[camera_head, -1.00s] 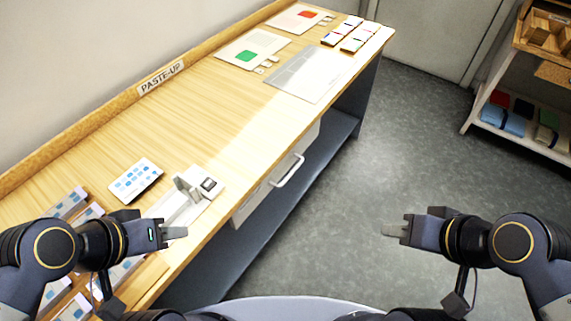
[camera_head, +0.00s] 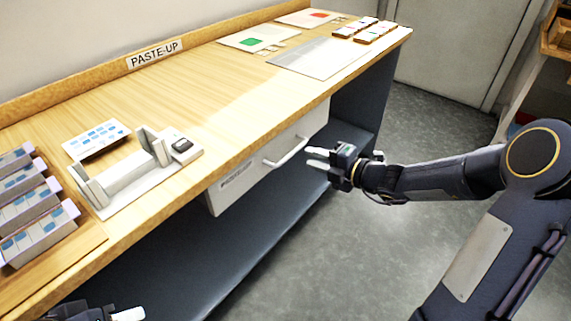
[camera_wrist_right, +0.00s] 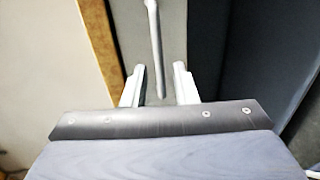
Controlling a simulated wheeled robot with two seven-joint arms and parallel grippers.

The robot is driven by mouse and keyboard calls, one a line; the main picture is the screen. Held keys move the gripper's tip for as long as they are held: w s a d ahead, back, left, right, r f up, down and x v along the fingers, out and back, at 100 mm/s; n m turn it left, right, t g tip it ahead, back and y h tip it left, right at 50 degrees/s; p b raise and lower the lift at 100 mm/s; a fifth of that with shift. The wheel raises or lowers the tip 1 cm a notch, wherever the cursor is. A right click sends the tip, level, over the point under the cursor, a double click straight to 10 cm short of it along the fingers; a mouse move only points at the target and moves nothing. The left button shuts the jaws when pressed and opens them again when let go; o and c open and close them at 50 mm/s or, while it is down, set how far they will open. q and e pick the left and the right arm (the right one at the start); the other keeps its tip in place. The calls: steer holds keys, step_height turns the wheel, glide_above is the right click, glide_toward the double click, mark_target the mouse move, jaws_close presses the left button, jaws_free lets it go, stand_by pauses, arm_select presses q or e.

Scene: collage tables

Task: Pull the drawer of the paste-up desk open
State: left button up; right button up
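The paste-up desk (camera_head: 225,105) runs diagonally across the head view. Its drawer (camera_head: 242,186) is a light grey front under the desktop, and it looks shut. A white bar handle (camera_head: 287,152) stands out from it. My right gripper (camera_head: 312,158) is just right of the handle, pointing at it. In the right wrist view its two fingers (camera_wrist_right: 158,85) are apart, and the handle bar (camera_wrist_right: 157,60) reaches down between them without visible contact. My left gripper (camera_head: 128,314) shows only partly at the bottom left edge; its finger state is unclear.
On the desktop are a white stand (camera_head: 135,178), a card with blue patches (camera_head: 96,141), several boxes (camera_head: 30,200) and a grey sheet (camera_head: 318,57). A low shelf (camera_head: 235,248) lies under the drawer. The floor (camera_head: 345,240) in front is clear.

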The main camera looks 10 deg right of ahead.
mark_target(295, 152)
steer(key=b+x, duration=0.2)
steer(key=x, duration=0.5)
steer(key=shift+a+r, duration=0.1)
steer(key=shift+c, duration=0.4)
jaws_close()
